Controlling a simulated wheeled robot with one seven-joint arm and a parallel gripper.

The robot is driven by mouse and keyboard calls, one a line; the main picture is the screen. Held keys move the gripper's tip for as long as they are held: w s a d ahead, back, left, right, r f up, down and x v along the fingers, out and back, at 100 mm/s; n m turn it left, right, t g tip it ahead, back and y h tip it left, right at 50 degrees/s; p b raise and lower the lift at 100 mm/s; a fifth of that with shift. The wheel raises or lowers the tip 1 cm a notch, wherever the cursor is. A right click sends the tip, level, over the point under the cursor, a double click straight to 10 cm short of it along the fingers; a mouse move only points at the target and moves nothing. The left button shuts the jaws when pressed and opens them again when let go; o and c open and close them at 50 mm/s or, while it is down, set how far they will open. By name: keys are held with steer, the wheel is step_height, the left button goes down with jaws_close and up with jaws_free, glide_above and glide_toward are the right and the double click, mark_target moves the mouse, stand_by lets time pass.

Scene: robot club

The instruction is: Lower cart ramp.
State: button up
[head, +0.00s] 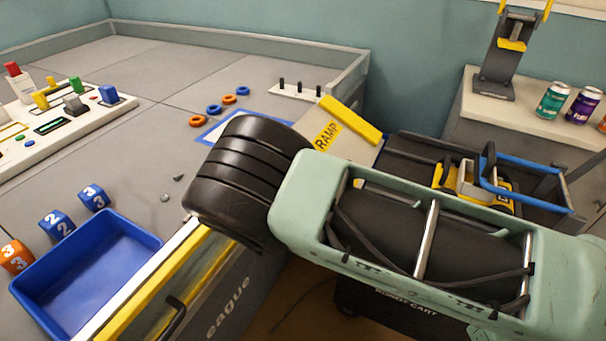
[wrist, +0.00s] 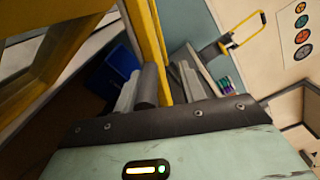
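The ramp (head: 346,139) is a pale panel with a yellow RAMP label and a thick yellow lip (head: 350,121). It is between the table and the cart's black bed (head: 412,152); its lower part is hidden behind my arm. My gripper is hidden in the head view. In the wrist view, the fingers of my gripper (wrist: 165,85) are close together, with a yellow bar (wrist: 151,35) showing in the narrow gap. I cannot tell whether they clamp the bar, nor whether it belongs to the ramp.
A small yellow vehicle (head: 452,178) and a blue bar (head: 520,193) are on the cart. A blue bin (head: 95,262), numbered cubes and rings are on the table (head: 110,150). Cans (head: 553,100) and a grey stand (head: 497,75) are on the cabinet behind the cart.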

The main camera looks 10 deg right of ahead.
stand_by(0.3)
steer(key=v, duration=1.7)
steer(key=shift+s, duration=0.15)
steer(key=shift+a+r, duration=0.1)
steer(key=s+d+r+m+g+y, duration=0.1)
steer(key=s+d+r+m+g, duration=0.45)
steer(key=d+m+g, duration=0.65)
steer(key=s+d+r+m+g+y, duration=0.1)
steer(key=s+d+r+m+y, duration=0.1)
steer(key=s+r+m+y, duration=0.55)
steer(key=s+d+r+m+g+y, duration=0.1)
steer(key=s+r+m+g+y, duration=0.15)
steer(key=s+r+m, duration=0.8)
step_height(320, 180, up, 7)
steer(key=w+m+p, duration=0.2)
steer(key=m+p, duration=0.2)
steer(key=p, duration=0.8)
steer(key=shift+r+t, duration=0.2)
steer(key=shift+t, duration=0.25)
